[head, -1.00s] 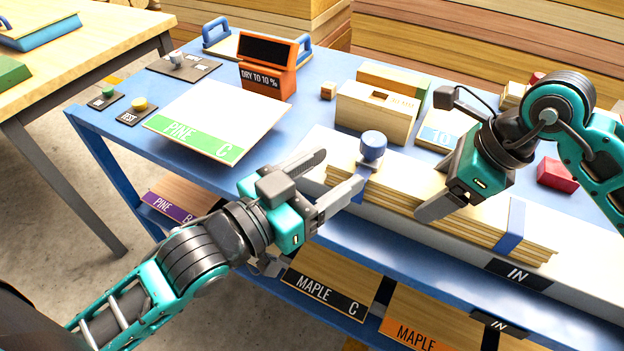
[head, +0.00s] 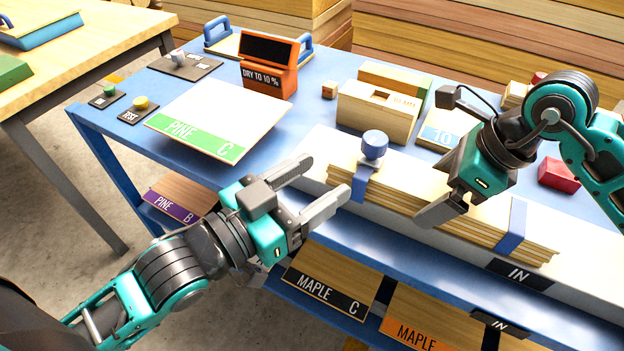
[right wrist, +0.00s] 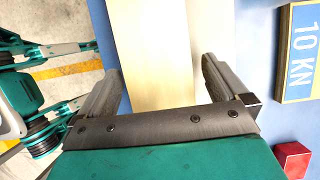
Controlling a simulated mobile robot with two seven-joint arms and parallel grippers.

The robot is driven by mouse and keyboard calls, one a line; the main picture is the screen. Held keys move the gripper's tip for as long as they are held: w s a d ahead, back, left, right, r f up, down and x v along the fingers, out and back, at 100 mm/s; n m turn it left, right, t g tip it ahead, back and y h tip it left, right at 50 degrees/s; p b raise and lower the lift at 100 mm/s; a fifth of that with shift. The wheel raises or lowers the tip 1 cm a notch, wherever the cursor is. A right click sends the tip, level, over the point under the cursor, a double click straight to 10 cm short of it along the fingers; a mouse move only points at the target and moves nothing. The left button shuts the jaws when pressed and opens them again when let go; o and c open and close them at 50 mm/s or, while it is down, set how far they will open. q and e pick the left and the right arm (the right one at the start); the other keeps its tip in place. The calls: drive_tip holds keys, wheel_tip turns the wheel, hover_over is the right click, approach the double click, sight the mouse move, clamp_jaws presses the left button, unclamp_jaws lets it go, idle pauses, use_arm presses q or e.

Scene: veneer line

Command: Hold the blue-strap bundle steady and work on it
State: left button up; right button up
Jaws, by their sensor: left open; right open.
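The bundle (head: 425,203) of stacked light wood strips lies on the white bed marked IN. One blue strap (head: 512,226) wraps its right end and another (head: 361,183) its left end. A round blue knob (head: 374,145) stands on the left end. My right gripper (head: 445,195) is open over the middle of the bundle. In the right wrist view the light strips (right wrist: 158,55) run between its open fingers (right wrist: 160,85); contact cannot be told.
A wooden box (head: 375,112), a "10" block (head: 437,136) and a red block (head: 558,173) stand behind the bundle. A PINE C board (head: 220,110) and orange DRY TO 10 % display (head: 268,68) are at left. Shelves below hold maple boards (head: 335,270).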

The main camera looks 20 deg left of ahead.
drive_tip(key=shift+r, duration=0.15)
drive_tip(key=v, duration=1.1)
drive_tip(key=shift+d+r, duration=0.2)
drive_tip(key=shift+r, duration=0.15)
drive_tip(key=shift+s+f, duration=0.1)
